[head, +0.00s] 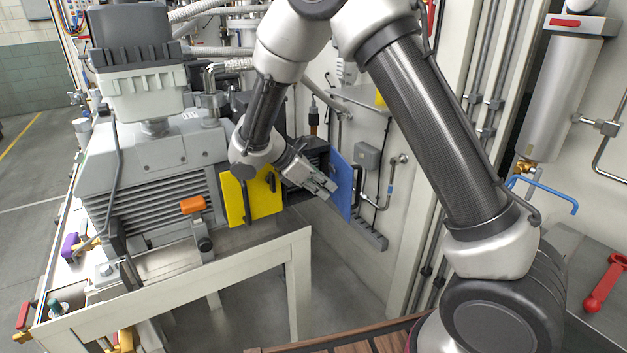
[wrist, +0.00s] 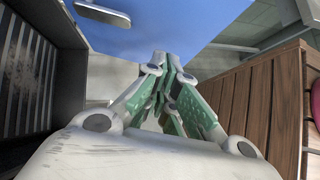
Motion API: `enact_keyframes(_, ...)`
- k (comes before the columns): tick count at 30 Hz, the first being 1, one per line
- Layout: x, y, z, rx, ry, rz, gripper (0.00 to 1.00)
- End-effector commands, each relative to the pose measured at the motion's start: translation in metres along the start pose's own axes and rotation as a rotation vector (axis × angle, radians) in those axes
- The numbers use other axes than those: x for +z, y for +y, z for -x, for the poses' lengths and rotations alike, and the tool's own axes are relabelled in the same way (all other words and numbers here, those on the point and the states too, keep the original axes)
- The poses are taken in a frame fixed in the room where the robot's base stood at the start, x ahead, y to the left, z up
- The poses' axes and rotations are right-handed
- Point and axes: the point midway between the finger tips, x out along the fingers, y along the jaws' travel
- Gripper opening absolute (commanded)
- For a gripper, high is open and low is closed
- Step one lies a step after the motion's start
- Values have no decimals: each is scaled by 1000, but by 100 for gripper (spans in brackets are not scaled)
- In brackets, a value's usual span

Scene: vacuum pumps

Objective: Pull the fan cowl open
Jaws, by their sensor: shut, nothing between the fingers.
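A blue panel (head: 341,182) with a dark handle (head: 358,186) stands out at an angle beside a dark ribbed housing (head: 310,150). A yellow panel (head: 238,198) with a black handle stands left of it. No label shows which panel is the fan cowl. My gripper (head: 329,190) is shut and empty, in front of the housing and close to the blue panel. In the wrist view the blue panel (wrist: 200,25) fills the top, with its handle (wrist: 101,14) at upper left. The gripper fingertips (wrist: 171,62) are together below it. Contact with the panel cannot be told.
A grey finned motor (head: 150,185) stands on a pale bench (head: 190,270) at left. An orange part (head: 193,204) sits before it. Wall pipes and a grey box (head: 367,156) are behind the blue panel. Brown slats (wrist: 250,100) lie at right in the wrist view.

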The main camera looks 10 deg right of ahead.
Motion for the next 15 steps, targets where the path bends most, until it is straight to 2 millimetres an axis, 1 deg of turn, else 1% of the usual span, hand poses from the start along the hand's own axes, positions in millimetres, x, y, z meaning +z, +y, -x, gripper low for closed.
enact_keyframes(1,0,0,-7,-1,-1,-1,0)
enact_keyframes(3,0,0,-14,-2,-1,-2,0)
enact_keyframes(6,0,0,-20,0,1,-2,0)
enact_keyframes(15,0,0,-22,0,1,-2,0)
